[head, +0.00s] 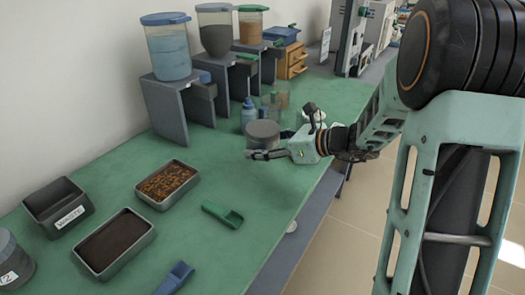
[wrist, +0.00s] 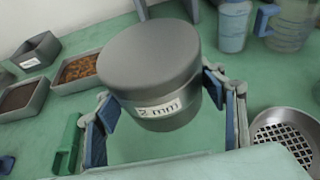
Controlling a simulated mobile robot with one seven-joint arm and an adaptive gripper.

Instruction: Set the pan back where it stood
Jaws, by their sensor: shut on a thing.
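A grey round pan (head: 262,133) with a flat top is at my gripper (head: 262,154) over the green bench top in the head view. In the wrist view the pan (wrist: 152,75) fills the middle and carries a white label reading "2 mm". My gripper (wrist: 163,110) is shut on it, with one blue-padded finger on each side. The pan looks upright, tilted only by the camera angle. Its underside is hidden, and I cannot tell whether it touches the bench.
A round mesh sieve (wrist: 288,137) lies close on the right in the wrist view. A bottle (head: 249,115) and clear jugs stand behind the pan. Dispensers (head: 168,50) line the wall. A green scoop (head: 222,214) and trays (head: 116,243) lie nearer; bench between is clear.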

